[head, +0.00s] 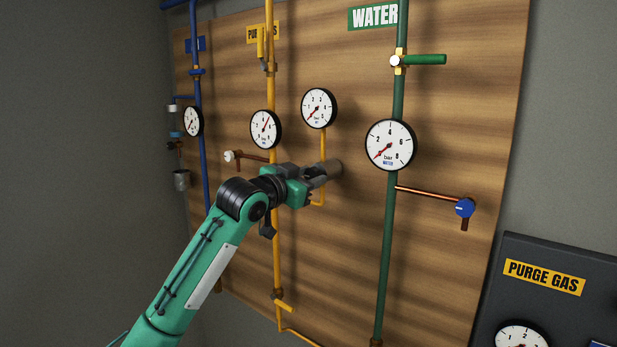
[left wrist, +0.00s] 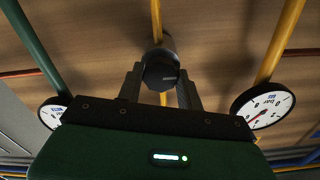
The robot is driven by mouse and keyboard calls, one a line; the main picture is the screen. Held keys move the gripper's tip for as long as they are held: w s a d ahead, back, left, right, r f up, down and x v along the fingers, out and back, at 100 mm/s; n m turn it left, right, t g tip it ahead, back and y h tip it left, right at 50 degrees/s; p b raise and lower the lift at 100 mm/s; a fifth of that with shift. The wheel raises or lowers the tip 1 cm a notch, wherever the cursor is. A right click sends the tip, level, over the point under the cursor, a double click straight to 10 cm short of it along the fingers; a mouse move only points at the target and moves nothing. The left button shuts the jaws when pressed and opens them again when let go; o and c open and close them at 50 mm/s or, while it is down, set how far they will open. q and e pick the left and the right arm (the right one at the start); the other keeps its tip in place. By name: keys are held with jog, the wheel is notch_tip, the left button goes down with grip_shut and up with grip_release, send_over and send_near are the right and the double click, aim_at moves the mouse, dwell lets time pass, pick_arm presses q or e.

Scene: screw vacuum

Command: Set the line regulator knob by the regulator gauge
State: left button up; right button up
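The line regulator (head: 333,168) is a dark cylinder on the yellow branch pipe, partly hidden by my left gripper. Its black round knob shows face-on in the left wrist view (left wrist: 160,70). The regulator gauge (head: 319,108) is the white dial above it, its red needle toward the lower left, near the low end. My left gripper (head: 316,174) is at the regulator. In the left wrist view its fingers (left wrist: 160,88) stand on either side of the knob; whether they touch it is unclear. My right gripper is not in view.
A yellow-pipe gauge (head: 265,129) and a white-handled valve (head: 233,156) are left of the regulator. The water gauge (head: 390,145) on the green pipe and a blue knob (head: 464,208) are right. A dark purge gas panel (head: 560,255) is lower right.

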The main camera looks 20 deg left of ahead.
pick_arm(q)
jog(key=c, duration=0.3)
jog(key=shift+c, duration=0.2)
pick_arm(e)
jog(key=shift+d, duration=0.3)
pick_arm(q)
jog(key=m, duration=1)
jog(key=shift+m, duration=0.4)
jog(key=shift+f+m, duration=0.15)
jog(key=shift+m, duration=0.95)
jog(key=shift+d, duration=0.1)
